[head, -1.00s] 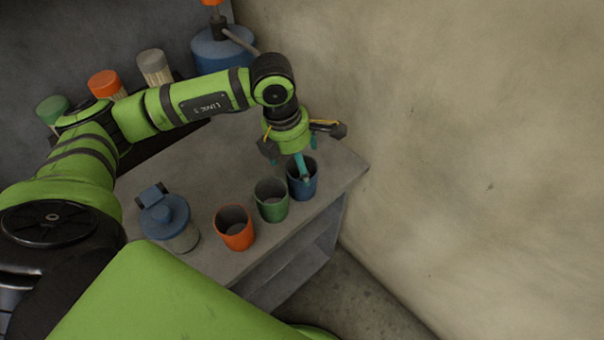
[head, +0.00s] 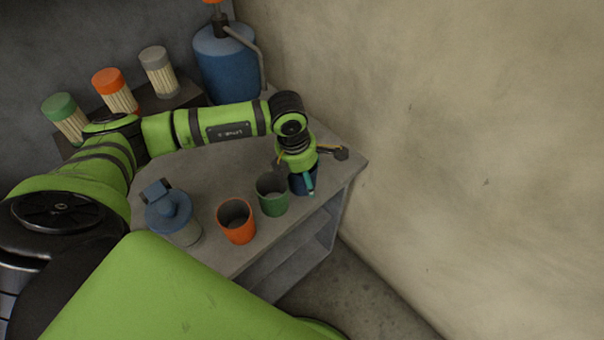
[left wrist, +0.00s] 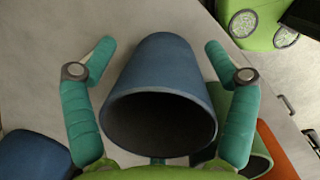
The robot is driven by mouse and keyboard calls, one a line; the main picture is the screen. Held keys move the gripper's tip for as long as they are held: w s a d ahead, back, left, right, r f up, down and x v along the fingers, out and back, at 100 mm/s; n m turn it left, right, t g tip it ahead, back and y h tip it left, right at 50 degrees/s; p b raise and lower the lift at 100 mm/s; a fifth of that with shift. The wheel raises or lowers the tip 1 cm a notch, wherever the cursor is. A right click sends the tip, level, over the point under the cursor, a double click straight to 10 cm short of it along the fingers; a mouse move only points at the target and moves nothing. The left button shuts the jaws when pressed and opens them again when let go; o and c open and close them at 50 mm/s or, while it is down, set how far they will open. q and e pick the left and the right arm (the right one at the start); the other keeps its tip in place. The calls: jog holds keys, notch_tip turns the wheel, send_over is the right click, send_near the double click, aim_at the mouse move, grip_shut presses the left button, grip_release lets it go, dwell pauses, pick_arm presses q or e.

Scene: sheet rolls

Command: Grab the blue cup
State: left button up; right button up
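The blue cup (head: 297,186) stands upright near the right end of the grey table, mostly hidden behind my left gripper (head: 298,176) in the head view. In the left wrist view the blue cup (left wrist: 160,75) sits between the two teal fingers of my left gripper (left wrist: 159,48). The fingers are spread, with a visible gap to the cup on each side. A third teal fingertip shows partly at the cup's near rim; contact there cannot be told. My right gripper is not in view.
A green cup (head: 272,196) stands close left of the blue cup, then an orange cup (head: 237,222) and a blue-lidded jar (head: 172,217). A blue pump bottle (head: 228,65) and capped jars are behind. A wall (head: 460,130) rises to the right.

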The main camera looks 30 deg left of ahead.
pick_arm(q)
jog(key=c, duration=0.7)
jog(key=shift+c, duration=0.2)
jog(key=shift+r, duration=0.1)
